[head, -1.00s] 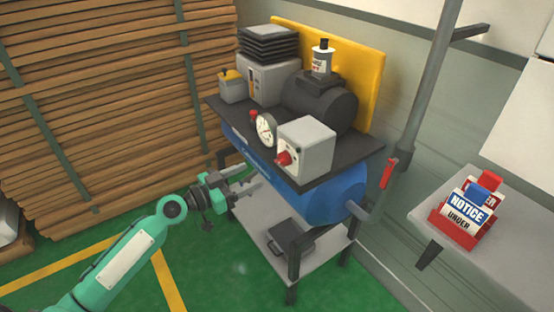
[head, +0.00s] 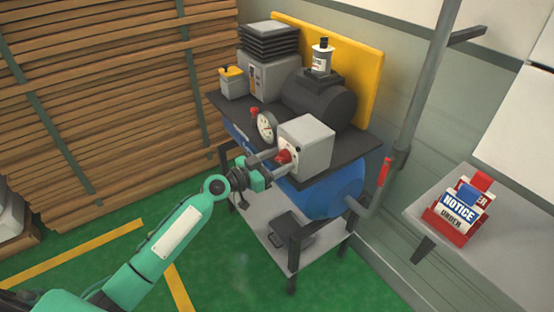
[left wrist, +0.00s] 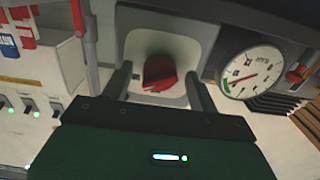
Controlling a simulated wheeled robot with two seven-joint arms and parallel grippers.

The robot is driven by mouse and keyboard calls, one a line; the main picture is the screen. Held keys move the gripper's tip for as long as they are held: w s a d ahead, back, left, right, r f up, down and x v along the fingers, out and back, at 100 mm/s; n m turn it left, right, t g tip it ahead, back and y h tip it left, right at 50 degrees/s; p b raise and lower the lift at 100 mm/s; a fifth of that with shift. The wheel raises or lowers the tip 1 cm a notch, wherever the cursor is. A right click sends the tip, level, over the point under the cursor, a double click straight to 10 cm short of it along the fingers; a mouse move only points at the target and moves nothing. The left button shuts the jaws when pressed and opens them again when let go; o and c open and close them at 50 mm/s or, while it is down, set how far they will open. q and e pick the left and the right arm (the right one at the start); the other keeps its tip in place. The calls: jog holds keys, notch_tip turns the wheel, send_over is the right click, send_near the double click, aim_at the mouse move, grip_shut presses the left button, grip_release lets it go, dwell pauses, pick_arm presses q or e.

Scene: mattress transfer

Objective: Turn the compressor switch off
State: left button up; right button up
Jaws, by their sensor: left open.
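The compressor (head: 330,190) has a blue tank under a dark top plate. A grey switch box (head: 308,145) stands on the plate's front edge, with a red switch knob (head: 284,156) on its front face. In the left wrist view the red knob (left wrist: 159,73) sits on a light plate, tilted a little. My left gripper (head: 268,162) is open in front of the box, its two fingers either side of the knob. In the left wrist view the fingers (left wrist: 160,92) flank the knob with gaps on both sides. My right gripper does not show.
A pressure gauge (head: 266,127) stands close left of the switch box. A red-handled valve pipe (head: 384,172) is at the compressor's right. A side table (head: 418,208) holds a red notice holder (head: 446,233). Stacked wood (head: 100,110) fills the left. Green floor is free in front.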

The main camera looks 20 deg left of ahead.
pick_arm(q)
jog(key=c, duration=1)
jog(key=shift+o, duration=0.2)
